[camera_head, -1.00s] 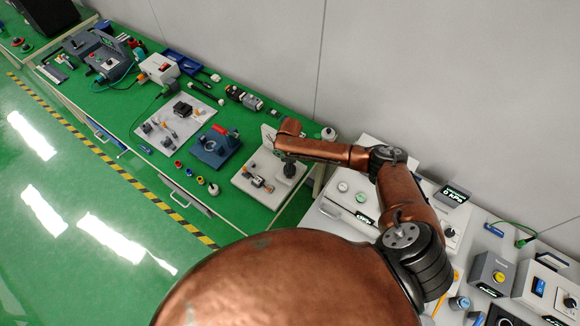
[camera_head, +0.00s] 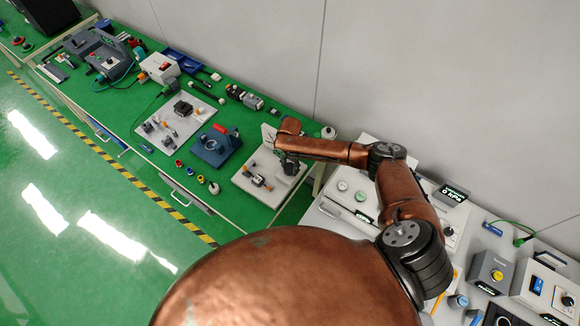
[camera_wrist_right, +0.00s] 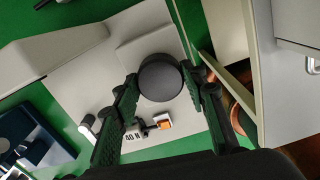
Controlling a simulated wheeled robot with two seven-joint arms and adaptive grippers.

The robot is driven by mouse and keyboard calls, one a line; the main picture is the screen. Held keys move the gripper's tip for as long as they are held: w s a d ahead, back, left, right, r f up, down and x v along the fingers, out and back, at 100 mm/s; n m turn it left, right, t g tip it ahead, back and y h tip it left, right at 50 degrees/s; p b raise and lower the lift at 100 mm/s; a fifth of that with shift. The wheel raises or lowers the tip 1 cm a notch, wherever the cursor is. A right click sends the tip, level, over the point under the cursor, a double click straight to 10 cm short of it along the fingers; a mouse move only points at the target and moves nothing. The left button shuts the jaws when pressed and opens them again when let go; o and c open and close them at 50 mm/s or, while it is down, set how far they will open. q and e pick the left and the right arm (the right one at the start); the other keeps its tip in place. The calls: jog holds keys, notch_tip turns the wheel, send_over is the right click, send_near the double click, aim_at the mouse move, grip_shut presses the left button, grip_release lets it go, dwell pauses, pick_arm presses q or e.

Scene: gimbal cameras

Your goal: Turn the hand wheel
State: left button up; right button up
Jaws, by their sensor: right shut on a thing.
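The hand wheel (camera_wrist_right: 161,77) is a dark, round disc above a pale grey plate (camera_wrist_right: 72,85) in the right wrist view. My right gripper (camera_wrist_right: 159,84) has its two green-black fingers on either side of the wheel, shut on it. In the head view, the same gripper (camera_head: 288,162) is small and dark over the pale plate, at the end of my copper arm. There it hides most of the wheel. My left gripper does not show in any view.
A blue fixture (camera_head: 215,146) stands left of the plate on the green bench. A white cabinet-like block (camera_wrist_right: 290,70) is close on the right.

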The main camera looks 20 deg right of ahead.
aim_at(290, 167)
jog(key=n+b, duration=0.1)
jog(key=n, duration=0.5)
jog(key=shift+n, duration=0.3)
jog(key=n+b, duration=0.1)
jog(key=n, duration=0.4)
jog(key=shift+n, duration=0.4)
jog(key=o, duration=1.2)
jog(key=shift+c, duration=0.2)
jog(key=shift+r, duration=0.2)
notch_tip(290, 167, up, 12)
jog(key=shift+f, duration=0.2)
